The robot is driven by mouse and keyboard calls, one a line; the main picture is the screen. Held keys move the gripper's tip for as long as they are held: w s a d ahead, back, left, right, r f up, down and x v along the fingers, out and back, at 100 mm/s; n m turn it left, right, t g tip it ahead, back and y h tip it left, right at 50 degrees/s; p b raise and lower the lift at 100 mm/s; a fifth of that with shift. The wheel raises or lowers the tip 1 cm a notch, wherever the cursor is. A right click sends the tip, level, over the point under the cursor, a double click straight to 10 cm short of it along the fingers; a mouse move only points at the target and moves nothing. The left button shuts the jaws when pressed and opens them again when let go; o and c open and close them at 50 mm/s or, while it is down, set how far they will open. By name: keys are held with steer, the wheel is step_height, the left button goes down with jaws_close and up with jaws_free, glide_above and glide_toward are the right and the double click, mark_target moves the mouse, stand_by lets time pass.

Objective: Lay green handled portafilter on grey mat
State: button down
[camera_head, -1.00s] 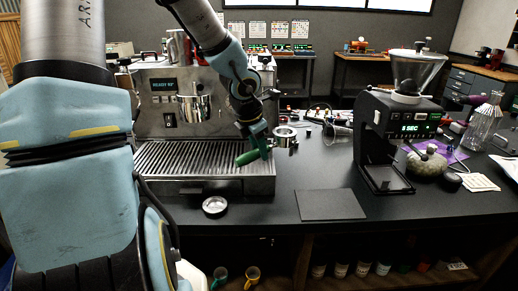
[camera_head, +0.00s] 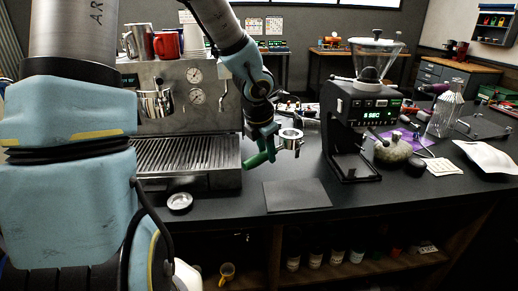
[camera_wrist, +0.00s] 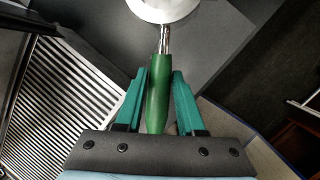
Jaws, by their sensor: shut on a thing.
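My gripper (camera_wrist: 161,95) is shut on the green handle of the portafilter (camera_wrist: 157,100), with one green finger on each side in the wrist view. The portafilter's metal basket end (camera_wrist: 165,8) points away from my gripper and is cut off by the top edge. In the head view my gripper (camera_head: 264,138) holds the portafilter (camera_head: 290,136) above the counter, between the espresso machine and the grinder. The grey mat (camera_head: 297,196) lies flat and bare on the dark counter, below and slightly right of the portafilter.
The espresso machine (camera_head: 187,122) with its slatted drip tray (camera_head: 185,156) stands to the left. A black grinder (camera_head: 350,125) stands right of the mat. A small round metal dish (camera_head: 180,202) sits at the counter's front edge. The counter is clear around the mat.

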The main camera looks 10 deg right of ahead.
steer(key=shift+n, duration=0.6)
steer(key=shift+s+d+f+b, duration=0.95)
steer(key=shift+d+f+b, duration=0.3)
steer(key=shift+f+b, duration=0.45)
steer(key=shift+s+d+f+b, duration=0.9)
steer(key=shift+d+f+b, duration=0.45)
steer(key=shift+b, duration=0.5)
steer(key=shift+s+d+f+b, duration=0.95)
steer(key=shift+d+f+b, duration=0.2)
steer(key=shift+f+b, duration=0.6)
steer(key=shift+f+b, duration=0.5)
steer(key=shift+f, duration=0.1)
steer(key=shift+c, duration=2.2)
jaws_free()
